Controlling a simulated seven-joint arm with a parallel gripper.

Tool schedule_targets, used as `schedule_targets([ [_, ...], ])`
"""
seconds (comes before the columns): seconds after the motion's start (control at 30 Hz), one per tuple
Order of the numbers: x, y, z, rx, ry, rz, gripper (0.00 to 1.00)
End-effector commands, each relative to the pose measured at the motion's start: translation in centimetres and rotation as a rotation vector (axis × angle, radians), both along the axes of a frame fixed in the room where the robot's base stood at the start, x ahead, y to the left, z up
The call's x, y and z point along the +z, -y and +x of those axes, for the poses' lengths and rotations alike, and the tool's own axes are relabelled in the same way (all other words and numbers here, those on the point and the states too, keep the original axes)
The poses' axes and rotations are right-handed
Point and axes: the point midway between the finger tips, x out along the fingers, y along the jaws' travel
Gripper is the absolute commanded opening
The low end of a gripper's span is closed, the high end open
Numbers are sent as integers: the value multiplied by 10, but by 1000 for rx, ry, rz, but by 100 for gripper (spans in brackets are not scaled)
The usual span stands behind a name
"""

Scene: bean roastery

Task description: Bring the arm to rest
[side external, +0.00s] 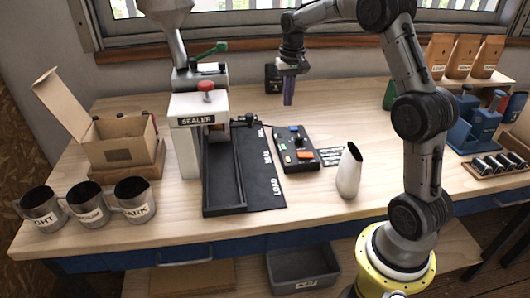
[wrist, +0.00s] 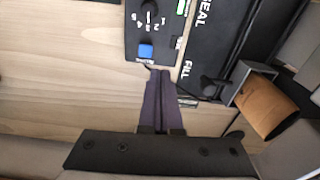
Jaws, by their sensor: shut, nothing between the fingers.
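My gripper (side external: 289,98) hangs over the back middle of the wooden workbench (side external: 330,100), its purple-grey fingers pointing down. The fingers are shut together with nothing between them; they also show closed in the wrist view (wrist: 158,75). The gripper appears apart from everything on the bench. In the wrist view the fingertips lie in line with the edge of the black control panel (wrist: 135,35), which carries a blue button. In the side view the panel (side external: 296,148) lies in front of the gripper.
The sealer (side external: 187,135) and black loading tray (side external: 222,208) stand left of the panel. A white vase-like vessel (side external: 348,172) stands right. Mugs (side external: 88,205) and an open carton (side external: 118,140) are at left. Coffee bags (side external: 462,55) stand at back right.

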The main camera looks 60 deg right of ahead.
Motion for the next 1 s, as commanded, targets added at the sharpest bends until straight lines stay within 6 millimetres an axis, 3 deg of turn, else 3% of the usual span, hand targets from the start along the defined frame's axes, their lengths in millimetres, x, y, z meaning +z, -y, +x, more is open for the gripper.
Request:
schedule_targets([
  [0.03, 26, -17, 2, 32, 41, -21, 0],
  [0.2, 90, -80, -23, 144, 144, -64, 0],
  [0.3, 117, -114, -49, 215, 198, -84, 0],
  [0.47, 142, -162, -100, 334, 283, -111, 0],
  [0.67, 143, -204, -175, 488, 377, -138, 0],
  [0.83, 115, -224, -234, 611, 431, -157, 0],
  [1.0, 80, -227, -263, 675, 419, -163, 0],
])
